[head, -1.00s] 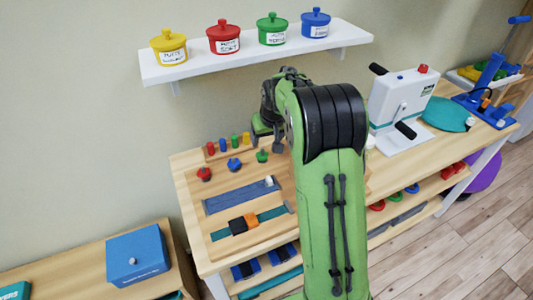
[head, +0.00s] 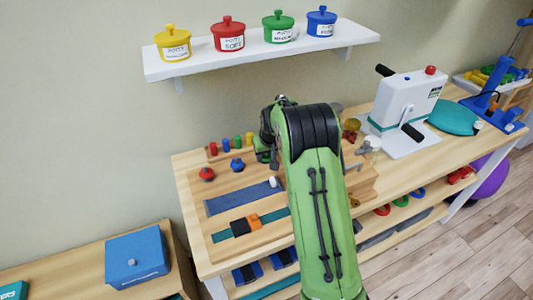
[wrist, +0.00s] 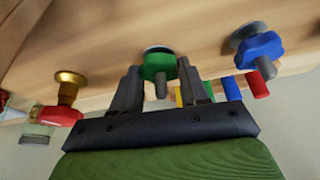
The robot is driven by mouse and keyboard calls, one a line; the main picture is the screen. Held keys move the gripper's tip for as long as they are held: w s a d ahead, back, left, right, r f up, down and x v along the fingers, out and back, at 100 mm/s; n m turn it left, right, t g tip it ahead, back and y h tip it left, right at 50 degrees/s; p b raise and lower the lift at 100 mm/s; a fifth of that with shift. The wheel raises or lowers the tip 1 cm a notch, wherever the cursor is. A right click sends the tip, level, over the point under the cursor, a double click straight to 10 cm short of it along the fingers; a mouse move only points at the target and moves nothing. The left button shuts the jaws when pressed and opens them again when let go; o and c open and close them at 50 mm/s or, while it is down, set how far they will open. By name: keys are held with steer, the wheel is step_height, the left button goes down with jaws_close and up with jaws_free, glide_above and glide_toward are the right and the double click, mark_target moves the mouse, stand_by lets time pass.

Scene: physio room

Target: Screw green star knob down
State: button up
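The green star knob (wrist: 158,66) sits on the wooden board in the wrist view, with a pale washer behind it and a grey stud end sticking out towards me. My gripper (wrist: 159,70) has one finger on each side of this knob, very close to it; whether the fingers press on it is unclear. In the head view my gripper (head: 267,150) is over the knob's place and hides it. The blue star knob (head: 237,165) is to its left, and it also shows at the right of the wrist view (wrist: 260,47).
The red star knob (head: 206,174) stands farther left. Several coloured pegs (head: 237,142) stand behind the knobs. A shelf (head: 265,55) with putty pots hangs above. A white crank machine (head: 403,102) stands to the right.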

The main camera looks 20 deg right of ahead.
steer(key=c, duration=0.5)
steer(key=shift+m, duration=0.3)
steer(key=m+h, duration=0.1)
steer(key=m, duration=0.3)
steer(key=shift+a+g+h+p, duration=0.2)
steer(key=shift+g+h+p, duration=0.1)
steer(key=shift+h, duration=0.1)
steer(key=shift+w+m+g+h+p, duration=0.15)
steer(key=shift+m+g+h+p, duration=0.4)
steer(key=shift+m, duration=1.45)
steer(key=o, duration=1)
steer(key=shift+o, duration=0.2)
